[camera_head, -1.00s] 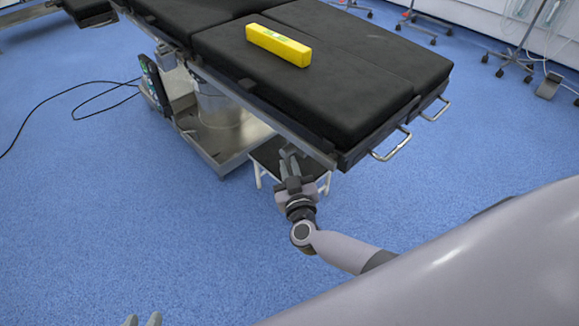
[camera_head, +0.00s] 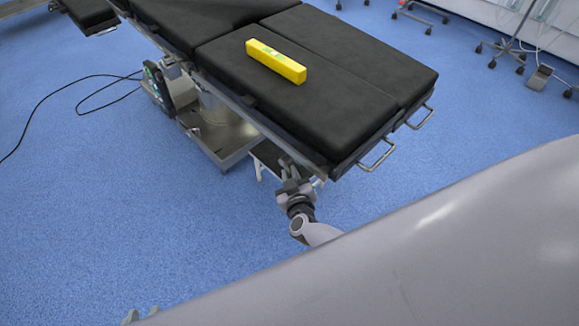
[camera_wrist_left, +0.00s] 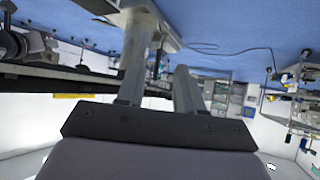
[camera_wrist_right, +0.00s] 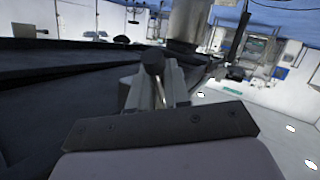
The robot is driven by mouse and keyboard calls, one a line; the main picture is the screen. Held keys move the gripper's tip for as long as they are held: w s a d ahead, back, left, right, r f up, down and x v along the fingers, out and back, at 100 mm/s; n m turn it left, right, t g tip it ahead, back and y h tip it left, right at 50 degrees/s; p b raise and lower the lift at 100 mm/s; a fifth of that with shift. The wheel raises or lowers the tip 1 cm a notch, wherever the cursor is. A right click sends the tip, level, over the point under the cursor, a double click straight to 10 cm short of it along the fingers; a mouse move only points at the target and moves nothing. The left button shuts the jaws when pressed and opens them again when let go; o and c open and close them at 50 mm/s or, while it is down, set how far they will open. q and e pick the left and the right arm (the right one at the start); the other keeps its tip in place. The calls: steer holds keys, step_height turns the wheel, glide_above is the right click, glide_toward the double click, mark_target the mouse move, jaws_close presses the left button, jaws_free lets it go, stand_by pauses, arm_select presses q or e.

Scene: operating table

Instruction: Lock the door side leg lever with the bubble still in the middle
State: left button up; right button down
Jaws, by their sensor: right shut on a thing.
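The black-padded operating table (camera_head: 350,110) stands ahead, with a yellow spirit level (camera_head: 276,62) lying on its leg section. The level's vial shows as a small greenish patch; the bubble is too small to make out. My right gripper (camera_head: 287,170) is below the near side edge of the leg section. In the right wrist view it is shut on a lever with a dark round knob (camera_wrist_right: 153,60), which sticks up between the fingers. My left gripper (camera_head: 142,315) is low at the bottom left, away from the table. Its fingers stand apart and empty in the left wrist view (camera_wrist_left: 160,90).
Metal end handles (camera_head: 377,155) jut from the leg section. The table's metal base (camera_head: 222,140) is to the left of my right gripper. A black cable (camera_head: 60,95) lies on the blue floor. Wheeled stands (camera_head: 508,45) are at the back right.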

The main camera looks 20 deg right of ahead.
steer(key=shift+w+d+r+g+p, duration=0.1)
steer(key=shift+d+r+g+p, duration=0.15)
steer(key=shift+r+p, duration=0.6)
steer(key=shift+f+n+g+p, duration=0.25)
steer(key=shift+g+p, duration=0.3)
steer(key=shift+p, duration=0.7)
steer(key=shift+s+f, duration=0.1)
steer(key=shift+s, duration=0.15)
steer(key=c, duration=1.4)
jaws_free()
steer(key=shift+c, duration=0.2)
steer(key=shift+s+a, duration=0.1)
steer(key=shift+s, duration=0.1)
